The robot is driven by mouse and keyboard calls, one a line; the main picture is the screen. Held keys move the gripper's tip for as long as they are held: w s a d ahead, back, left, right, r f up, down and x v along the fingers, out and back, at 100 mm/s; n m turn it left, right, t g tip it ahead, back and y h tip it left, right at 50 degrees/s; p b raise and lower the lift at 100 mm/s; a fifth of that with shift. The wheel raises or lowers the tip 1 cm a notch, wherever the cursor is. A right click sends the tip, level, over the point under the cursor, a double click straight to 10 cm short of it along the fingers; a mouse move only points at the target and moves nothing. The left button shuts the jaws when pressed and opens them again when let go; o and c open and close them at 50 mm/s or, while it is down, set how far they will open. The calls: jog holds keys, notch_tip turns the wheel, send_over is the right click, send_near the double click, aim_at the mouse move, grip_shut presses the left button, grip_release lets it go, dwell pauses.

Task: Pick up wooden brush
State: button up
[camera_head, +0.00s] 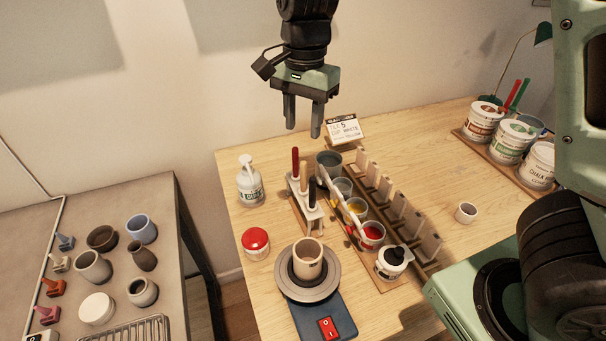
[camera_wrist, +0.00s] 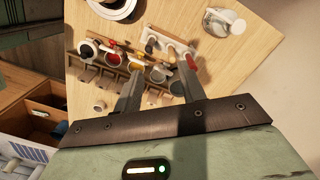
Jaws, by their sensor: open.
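A wooden-handled tool (camera_head: 303,177), likely the wooden brush, stands upright in a white rack (camera_head: 310,215) between a red-handled tool (camera_head: 295,162) and a black-handled one (camera_head: 312,192). Its lower end is hidden by the rack. The rack (camera_wrist: 165,34) also shows in the wrist view, with the wooden handle (camera_wrist: 170,54) near the gap between my fingers. My gripper (camera_head: 302,130) hangs above the table, apart from the rack, open and empty, fingers pointing down. In the wrist view its two fingers (camera_wrist: 160,70) stand wide apart.
Paint cups (camera_head: 356,207) and a row of pale blocks (camera_head: 385,190) stand right of the rack. A pottery wheel (camera_head: 308,285) with a pot is in front. A white pump bottle (camera_head: 250,183) and red-lidded jar (camera_head: 256,243) stand left. A sign (camera_head: 343,129) stands behind.

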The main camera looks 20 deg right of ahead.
jog(key=w+d+r+m, duration=0.1)
jog(key=w+r+m, duration=0.1)
jog(key=w, duration=0.1)
jog(key=p, duration=0.3)
send_near(304, 162)
jog(key=shift+h, duration=0.3)
jog(key=f, duration=0.6)
jog(key=shift+s+f, duration=0.2)
jog(key=shift+f, duration=0.05)
jog(key=shift+w+a+f+p, duration=0.1)
jog(key=shift+f+p, duration=0.5)
jog(key=shift+f, duration=0.75)
jog(key=shift+a+f+p, duration=0.1)
jog(key=shift+f+p, duration=0.5)
jog(key=shift+f, duration=0.8)
grip_shut()
